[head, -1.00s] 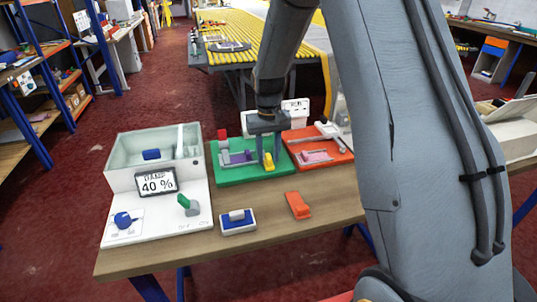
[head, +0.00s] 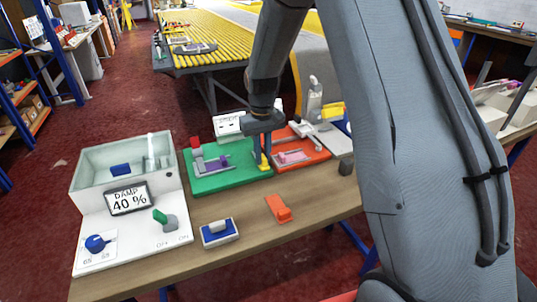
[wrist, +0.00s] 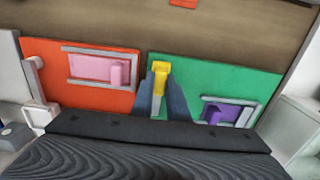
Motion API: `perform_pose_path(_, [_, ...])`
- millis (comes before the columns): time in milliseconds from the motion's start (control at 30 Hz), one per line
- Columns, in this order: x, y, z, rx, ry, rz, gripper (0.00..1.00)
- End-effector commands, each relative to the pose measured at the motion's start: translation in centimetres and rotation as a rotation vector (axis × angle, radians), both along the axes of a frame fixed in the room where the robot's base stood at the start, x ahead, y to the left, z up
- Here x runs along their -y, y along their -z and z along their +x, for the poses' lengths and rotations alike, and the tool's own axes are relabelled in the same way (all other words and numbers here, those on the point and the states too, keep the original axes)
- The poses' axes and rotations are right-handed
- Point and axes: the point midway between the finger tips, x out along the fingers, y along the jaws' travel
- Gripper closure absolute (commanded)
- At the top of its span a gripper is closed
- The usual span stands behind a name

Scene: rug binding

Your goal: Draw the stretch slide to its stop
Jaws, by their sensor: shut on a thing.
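The yellow slide handle (head: 264,162) stands upright at the right edge of the green board (head: 228,180), close to the red-orange board (head: 315,157). I take it for the stretch slide; no label on it is readable. My gripper (head: 263,146) reaches down from above and is shut on this handle. In the wrist view the yellow handle (wrist: 160,78) shows between the dark fingers (wrist: 163,100), at the green board's left edge there. The fingers hide its lower part. I cannot tell whether it touches a stop.
The green board also carries a purple block (head: 215,163) in a grey frame; the red-orange board carries a pink block (head: 293,156). A damp box with a 40 % sign (head: 128,198) stands left. A blue-and-white block (head: 220,232) and an orange piece (head: 279,208) lie in front.

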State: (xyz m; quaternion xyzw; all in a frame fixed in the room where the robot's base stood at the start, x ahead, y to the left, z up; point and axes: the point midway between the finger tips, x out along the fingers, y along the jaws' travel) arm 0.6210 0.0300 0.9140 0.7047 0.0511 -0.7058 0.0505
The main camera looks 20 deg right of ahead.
Motion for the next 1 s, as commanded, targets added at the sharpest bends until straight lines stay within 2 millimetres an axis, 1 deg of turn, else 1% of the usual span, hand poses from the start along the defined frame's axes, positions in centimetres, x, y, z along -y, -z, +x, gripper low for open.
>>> perform_pose_path(100, [-0.5,-0.1,0.1,0.003,-0.018,-0.001,1.00])
perform_pose_path(333, [-0.3,-0.1,0.2,0.004,-0.017,-0.002,1.00])
perform_pose_path(367, [-0.3,-0.1,0.2,0.004,-0.017,-0.002,0.83])
perform_pose_path(400, [-0.2,-0.1,0.2,0.004,-0.017,-0.002,0.76])
perform_pose_path(467, [-0.3,-0.1,0.2,0.004,-0.017,-0.002,0.67])
perform_pose_path(767, [-0.5,-0.2,0.1,0.003,-0.019,-0.001,0.67])
perform_pose_path(867, [-0.5,-0.8,0.2,0.005,-0.018,-0.001,0.67])
perform_pose_path(1000, [-0.4,-2.9,0.3,0.007,-0.016,-0.001,0.67])
